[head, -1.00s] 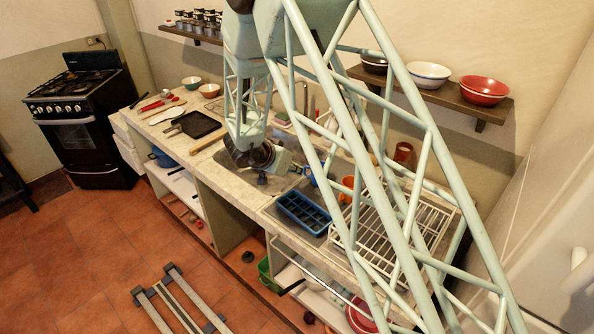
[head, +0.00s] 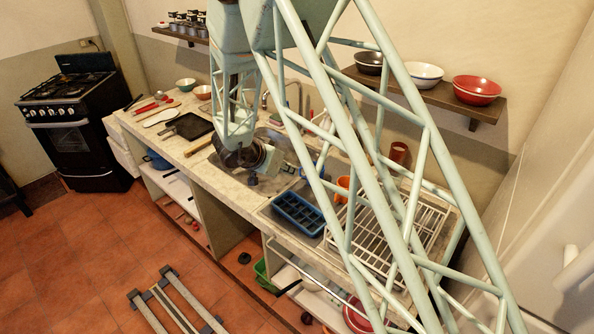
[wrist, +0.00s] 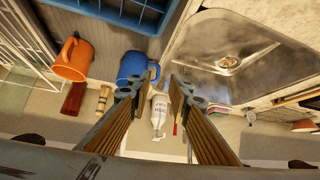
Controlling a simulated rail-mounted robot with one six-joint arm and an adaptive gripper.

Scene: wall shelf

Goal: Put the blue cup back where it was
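The blue cup (wrist: 134,68) stands beside the sink in the wrist view, with its handle toward my fingertips. My gripper (wrist: 163,80) is open. Its left finger overlaps the cup's handle side in the picture, and a clear gap shows between the fingers. I cannot tell whether the finger touches the cup. In the head view my gripper (head: 285,168) is low over the sink area, and my arm's lattice hides most of the cup.
An orange cup (wrist: 73,58) stands near the blue cup, by the white dish rack (head: 425,222). A blue tray (head: 298,213) lies at the counter front. A dish soap bottle (wrist: 159,113) is beyond the fingertips. The sink (wrist: 235,50) lies to the right in the wrist view.

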